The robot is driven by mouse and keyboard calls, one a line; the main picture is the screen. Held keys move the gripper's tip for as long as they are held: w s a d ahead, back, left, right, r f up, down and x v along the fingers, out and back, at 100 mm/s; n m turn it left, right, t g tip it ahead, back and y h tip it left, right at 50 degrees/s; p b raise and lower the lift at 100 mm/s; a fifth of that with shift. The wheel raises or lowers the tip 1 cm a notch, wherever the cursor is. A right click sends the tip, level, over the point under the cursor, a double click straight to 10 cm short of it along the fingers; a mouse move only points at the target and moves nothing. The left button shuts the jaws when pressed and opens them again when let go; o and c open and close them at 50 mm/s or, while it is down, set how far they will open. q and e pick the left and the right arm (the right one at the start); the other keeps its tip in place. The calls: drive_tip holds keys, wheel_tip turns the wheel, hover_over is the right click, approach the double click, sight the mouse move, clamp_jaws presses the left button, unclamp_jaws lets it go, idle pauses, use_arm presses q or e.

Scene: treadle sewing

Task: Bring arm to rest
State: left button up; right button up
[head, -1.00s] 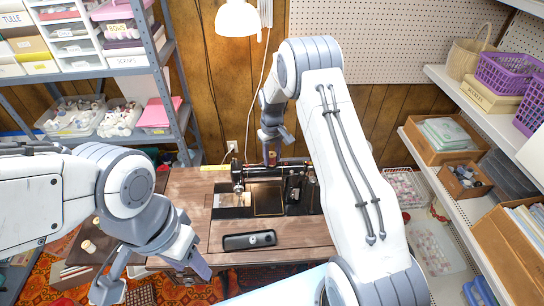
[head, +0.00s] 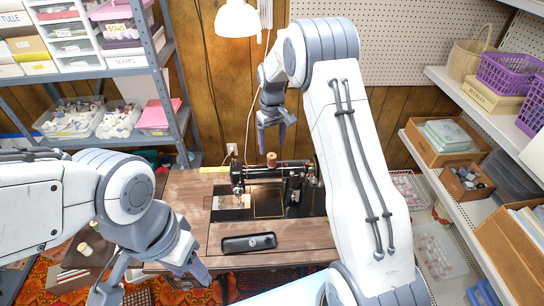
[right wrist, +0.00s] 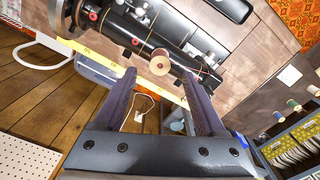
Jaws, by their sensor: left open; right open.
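My right gripper (head: 274,124) hangs open and empty above the back of the black sewing machine (head: 293,190). In the right wrist view its two fingers (right wrist: 159,76) are apart, with nothing between them in their grip. A reddish-brown thread spool (head: 271,159) stands on top of the machine, below the right gripper. The spool (right wrist: 160,62) also shows beyond the fingertips in the right wrist view, apart from them. My left gripper (head: 152,283) is open at the lower left, by the table's left front corner, and holds nothing visible.
The wooden table (head: 190,205) carries a dark oblong case (head: 249,242) in front of the machine. A yellow tape (head: 214,170) lies along its back edge. A lamp (head: 238,18) hangs above. Loaded shelves stand at left (head: 178,70) and right (head: 470,95).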

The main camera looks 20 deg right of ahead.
wheel_tip(320, 180, up, 4)
idle(0.5)
drive_tip(key=s+a+r+n, duration=0.1)
drive_tip(key=s+a+r, duration=0.3)
drive_tip(key=s+a, duration=0.45)
drive_tip(key=s+a+r+n, duration=0.2)
drive_tip(key=s+a+r, duration=0.2)
drive_tip(key=s+a, duration=0.45)
drive_tip(key=s+f+n+y, duration=0.1)
drive_tip(key=s+n, duration=0.1)
drive_tip(key=s, duration=1.7)
drive_tip(key=shift+s+a+f, duration=0.3)
drive_tip(key=shift+a+f, duration=0.05)
drive_tip(key=shift+a, duration=0.05)
